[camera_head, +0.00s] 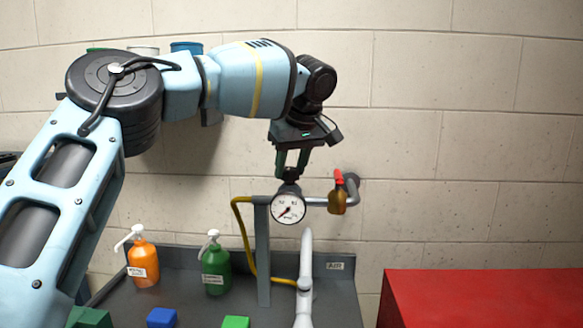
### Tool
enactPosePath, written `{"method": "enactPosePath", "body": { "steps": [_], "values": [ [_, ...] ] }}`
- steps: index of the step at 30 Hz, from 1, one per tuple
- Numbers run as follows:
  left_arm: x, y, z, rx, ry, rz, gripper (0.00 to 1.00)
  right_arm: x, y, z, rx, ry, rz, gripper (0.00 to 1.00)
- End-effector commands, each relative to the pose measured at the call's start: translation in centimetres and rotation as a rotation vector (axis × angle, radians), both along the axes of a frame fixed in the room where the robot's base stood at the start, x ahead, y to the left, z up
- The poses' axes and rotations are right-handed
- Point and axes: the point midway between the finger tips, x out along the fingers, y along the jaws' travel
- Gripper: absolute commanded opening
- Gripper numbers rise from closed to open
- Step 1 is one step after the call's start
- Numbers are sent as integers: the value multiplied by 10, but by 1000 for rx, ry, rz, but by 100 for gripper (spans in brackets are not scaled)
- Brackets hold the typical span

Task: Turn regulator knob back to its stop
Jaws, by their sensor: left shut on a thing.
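The regulator's black knob (289,187) sits on top of the round white pressure gauge (288,208), at the middle of the head view. My left gripper (291,170) comes down from above, and its two fingers are shut on the knob. The fingers hide part of the knob's sides. The gauge needle points to the lower left; the figures are too small to read. A grey pipe (316,201) runs right from the regulator to a brass valve (337,203) with a red handle (338,178). My right gripper is not in view.
An orange bottle (143,262), a green bottle (215,268) and a white nozzle (305,265) are on the dark bench (340,300). A red cabinet (485,298) is at right.

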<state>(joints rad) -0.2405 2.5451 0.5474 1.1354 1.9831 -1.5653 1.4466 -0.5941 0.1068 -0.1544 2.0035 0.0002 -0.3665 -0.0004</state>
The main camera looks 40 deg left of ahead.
Motion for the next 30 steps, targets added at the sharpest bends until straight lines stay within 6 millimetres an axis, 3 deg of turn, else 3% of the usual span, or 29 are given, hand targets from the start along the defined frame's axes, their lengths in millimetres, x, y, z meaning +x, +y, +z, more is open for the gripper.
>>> {"method": "enactPosePath", "body": {
  "steps": [21,22,27,30],
  "values": [
    [0,0,-1,-2,2,77,15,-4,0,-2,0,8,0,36],
    [0,0,-1,-2,2,77,39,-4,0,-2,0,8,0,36],
    [0,0,-1,-2,2,77,59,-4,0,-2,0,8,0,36],
    [0,0,0,-2,1,77,59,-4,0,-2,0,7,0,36]
  ]
}}
